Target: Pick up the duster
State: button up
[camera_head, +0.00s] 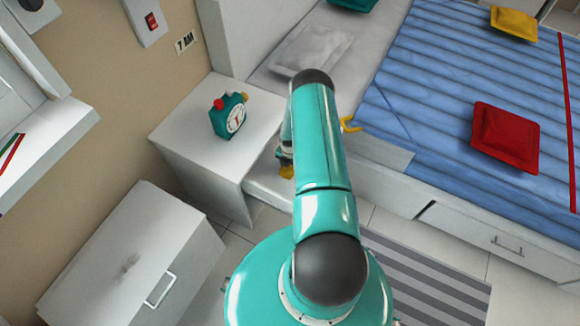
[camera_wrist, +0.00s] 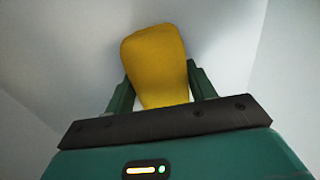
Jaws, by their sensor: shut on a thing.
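In the wrist view a rounded yellow piece (camera_wrist: 155,62), which appears to be part of the duster, stands between the two green fingers of my gripper (camera_wrist: 157,88). The fingers are shut on it. In the head view my teal arm hides most of my gripper. A small yellow end (camera_head: 287,171) shows at the arm's left edge, low beside the nightstand. The rest of the duster is hidden, so I cannot tell its full shape.
A white nightstand (camera_head: 185,122) with a teal alarm clock (camera_head: 229,117) stands left of my arm. A bed with a blue cover (camera_head: 430,80) and a red cushion (camera_head: 505,138) fills the right. A white cabinet (camera_head: 120,262) is at lower left. A striped rug (camera_head: 425,285) lies on the floor.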

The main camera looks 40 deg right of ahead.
notch_tip(320, 180, up, 10)
jog(key=shift+f, duration=0.1)
dwell(0.4)
